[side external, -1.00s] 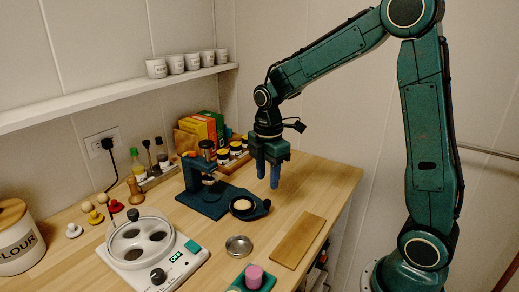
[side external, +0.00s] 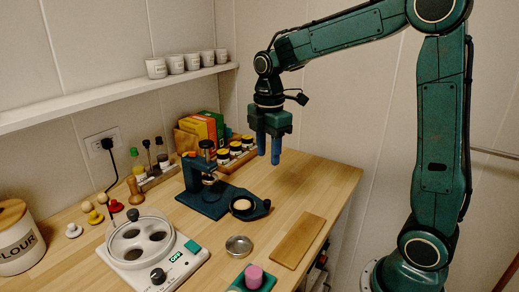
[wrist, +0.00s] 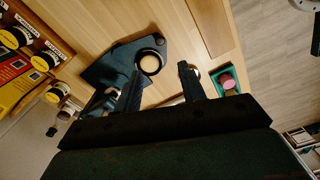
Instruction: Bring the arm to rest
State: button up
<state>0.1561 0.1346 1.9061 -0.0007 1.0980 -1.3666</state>
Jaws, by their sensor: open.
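My gripper (side external: 268,148) hangs in the air above the wooden counter, pointing down, with its two blue fingers apart and nothing between them. In the side external view it is behind and above the dark blue press (side external: 192,186) and its base plate. A round ring holder with a pale disc in it (side external: 243,204) lies at the right end of that plate. In the wrist view both fingers (wrist: 160,85) show spread apart, with the ring holder and its pale disc (wrist: 150,63) beyond them on the counter.
A white device with round wells (side external: 150,245), a metal lid (side external: 239,245), a wooden board (side external: 298,241) and a pink item in a green tray (side external: 254,277) stand nearer the front. Jars and boxes (side external: 205,128) line the back wall. A shelf (side external: 110,95) carries several cups.

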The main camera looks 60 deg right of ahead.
jog(key=s+a+r+m+t, duration=0.2)
jog(key=s+a+m, duration=0.1)
jog(key=s+m, duration=0.4)
jog(key=s+a+r+m+t, duration=0.2)
jog(key=s+m, duration=0.4)
jog(key=s, duration=0.5)
jog(key=shift+s+a+m+t, duration=0.4)
jog(key=shift+t, duration=0.4)
